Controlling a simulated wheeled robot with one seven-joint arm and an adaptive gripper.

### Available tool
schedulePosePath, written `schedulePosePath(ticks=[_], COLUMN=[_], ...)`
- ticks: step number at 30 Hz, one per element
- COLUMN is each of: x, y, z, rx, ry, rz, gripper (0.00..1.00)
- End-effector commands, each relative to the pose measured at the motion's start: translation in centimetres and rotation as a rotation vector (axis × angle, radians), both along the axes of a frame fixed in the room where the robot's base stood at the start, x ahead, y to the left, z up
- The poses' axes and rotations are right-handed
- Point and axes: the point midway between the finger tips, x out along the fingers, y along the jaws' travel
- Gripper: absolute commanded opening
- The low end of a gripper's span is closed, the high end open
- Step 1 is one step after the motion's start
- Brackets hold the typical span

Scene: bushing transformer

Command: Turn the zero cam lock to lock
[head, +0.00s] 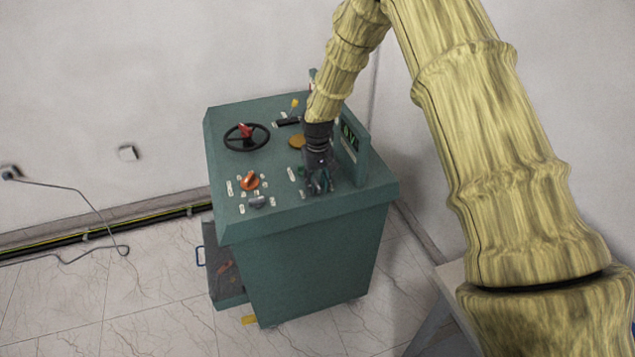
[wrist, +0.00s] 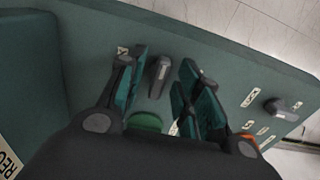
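A dark grey lever-shaped knob (wrist: 158,75) on the green panel shows between my fingers in the wrist view; I cannot tell for sure that it is the zero cam lock. My gripper (wrist: 163,58) is open, with one finger on each side of this knob and visible gaps between. In the head view my gripper (head: 319,184) is low over the right front of the console top and hides the knob. A second grey knob (wrist: 282,108) sits to the right in the wrist view; it also shows in the head view (head: 257,201). Small labels lie near both knobs.
The green console (head: 310,255) carries a black handwheel (head: 246,138), an orange knob (head: 250,181) and a raised display (head: 350,138) close to the right of my gripper. A green button (wrist: 145,122) is near my fingers. A cable (head: 95,210) hangs at the left.

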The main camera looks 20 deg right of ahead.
Motion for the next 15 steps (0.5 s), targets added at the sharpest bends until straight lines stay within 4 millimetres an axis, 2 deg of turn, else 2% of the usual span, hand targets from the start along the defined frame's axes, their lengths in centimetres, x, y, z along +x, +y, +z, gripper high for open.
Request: schedulePosePath(ticks=[3, 4, 9, 15], x=[0.01, 0.01, 0.01, 0.00], y=[0.00, 0.00, 0.00, -0.01], z=[0.01, 0.01, 0.02, 0.03], rx=[0.000, 0.000, 0.000, 0.000], ry=[0.000, 0.000, 0.000, 0.000], rz=[0.000, 0.000, 0.000, 0.001], gripper=[0.34, 0.30, 0.00, 0.00])
